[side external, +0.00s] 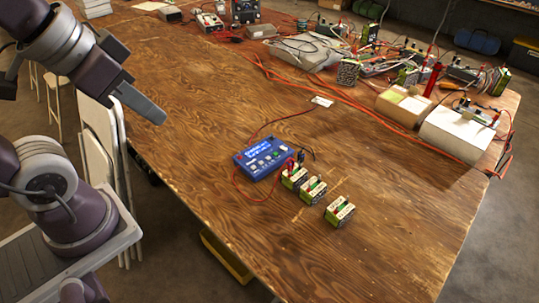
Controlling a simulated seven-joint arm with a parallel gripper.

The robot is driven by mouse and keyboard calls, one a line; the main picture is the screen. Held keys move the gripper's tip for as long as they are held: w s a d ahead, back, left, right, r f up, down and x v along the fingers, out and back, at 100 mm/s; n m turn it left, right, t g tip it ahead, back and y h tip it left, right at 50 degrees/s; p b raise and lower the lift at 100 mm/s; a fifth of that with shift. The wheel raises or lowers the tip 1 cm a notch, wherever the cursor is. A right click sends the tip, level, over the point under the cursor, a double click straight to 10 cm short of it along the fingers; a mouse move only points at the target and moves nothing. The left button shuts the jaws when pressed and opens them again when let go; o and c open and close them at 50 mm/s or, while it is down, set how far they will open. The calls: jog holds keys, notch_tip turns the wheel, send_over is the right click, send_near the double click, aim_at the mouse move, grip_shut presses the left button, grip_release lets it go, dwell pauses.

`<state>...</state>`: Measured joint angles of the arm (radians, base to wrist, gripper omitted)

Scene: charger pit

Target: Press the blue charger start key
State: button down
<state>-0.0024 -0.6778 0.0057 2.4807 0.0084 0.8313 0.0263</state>
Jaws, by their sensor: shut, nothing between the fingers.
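The blue charger (262,158) lies on the wooden table near the middle of the side external view. Its top carries white lettering and several small light keys; which one is the start key is too small to tell. My gripper (156,116) is at the upper left, above the table's left edge. It is shut and empty, pointing down and to the right, well apart from the charger. No part of the charger's top is covered by my arm.
Several green-and-white battery packs (313,190) stand right of the charger, with red and black leads. White boxes (458,132), instruments and orange cables crowd the table's back and right. The wooden table (200,95) is bare between my gripper and the charger.

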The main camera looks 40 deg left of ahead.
jog(key=w+a+f+m, duration=0.1)
jog(key=w+a+m, duration=0.1)
jog(key=w, duration=1)
jog(key=m+t, duration=0.3)
jog(key=m, duration=0.3)
send_over(275, 154)
notch_tip(275, 154, down, 24)
jog(key=shift+s+y, duration=0.35)
jog(key=shift+y, duration=0.05)
jog(key=shift+f, duration=4.3)
jog(key=shift+f, duration=0.1)
jog(key=shift+f, duration=0.3)
